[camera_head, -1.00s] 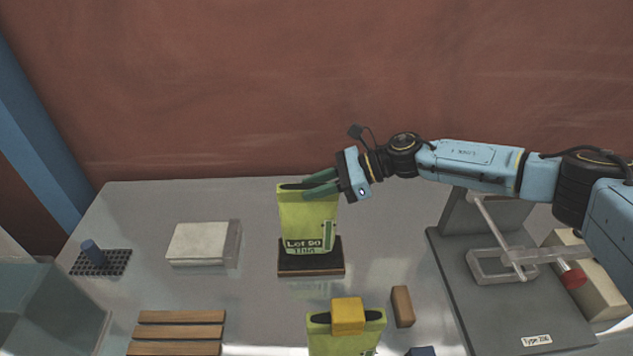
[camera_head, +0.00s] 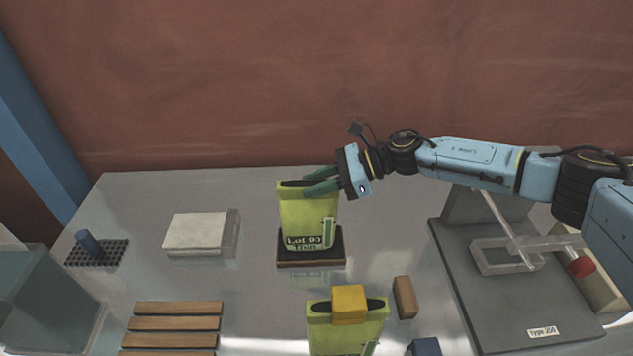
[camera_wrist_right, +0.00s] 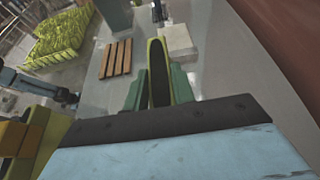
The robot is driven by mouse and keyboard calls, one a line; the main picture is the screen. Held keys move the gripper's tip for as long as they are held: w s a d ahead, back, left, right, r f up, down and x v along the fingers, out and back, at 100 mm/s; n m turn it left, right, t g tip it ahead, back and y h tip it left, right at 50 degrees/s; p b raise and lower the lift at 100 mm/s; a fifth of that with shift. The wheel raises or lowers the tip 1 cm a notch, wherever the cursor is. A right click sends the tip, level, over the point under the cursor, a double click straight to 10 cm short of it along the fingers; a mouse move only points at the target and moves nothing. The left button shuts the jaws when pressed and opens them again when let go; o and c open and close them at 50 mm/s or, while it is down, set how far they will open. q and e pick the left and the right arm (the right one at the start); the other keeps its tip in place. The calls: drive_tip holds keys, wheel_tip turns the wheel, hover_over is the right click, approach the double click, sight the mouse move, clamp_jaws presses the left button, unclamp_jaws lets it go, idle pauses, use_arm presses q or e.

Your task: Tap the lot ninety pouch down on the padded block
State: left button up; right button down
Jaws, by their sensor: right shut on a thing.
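The yellow-green pouch (camera_head: 306,215) labelled "Lot 90" stands upright with its top open. Its lower edge overlaps the dark-topped padded block (camera_head: 339,262) in the head view; I cannot tell whether they touch. My right gripper (camera_head: 308,184) is shut on the pouch's upper part, coming from the right. The right wrist view shows the pouch's open mouth (camera_wrist_right: 158,70) between the two green fingers (camera_wrist_right: 158,88).
A second green pouch (camera_head: 330,335) with a yellow clip (camera_head: 348,303) stands in front. A white slab (camera_head: 195,233) and wooden slats (camera_head: 178,308) lie left. A small brown block (camera_head: 404,297) lies near the grey Type 200 device (camera_head: 490,300) at right.

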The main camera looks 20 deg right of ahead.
drive_tip(key=shift+r+p, duration=0.95)
drive_tip(key=shift+r, duration=0.6)
drive_tip(key=shift+f, duration=0.1)
wheel_tip(320, 180, down, 3)
drive_tip(key=b, duration=0.3)
drive_tip(key=shift+r+p, duration=1.05)
drive_tip(key=shift+r, duration=0.55)
drive_tip(key=shift+f, duration=0.1)
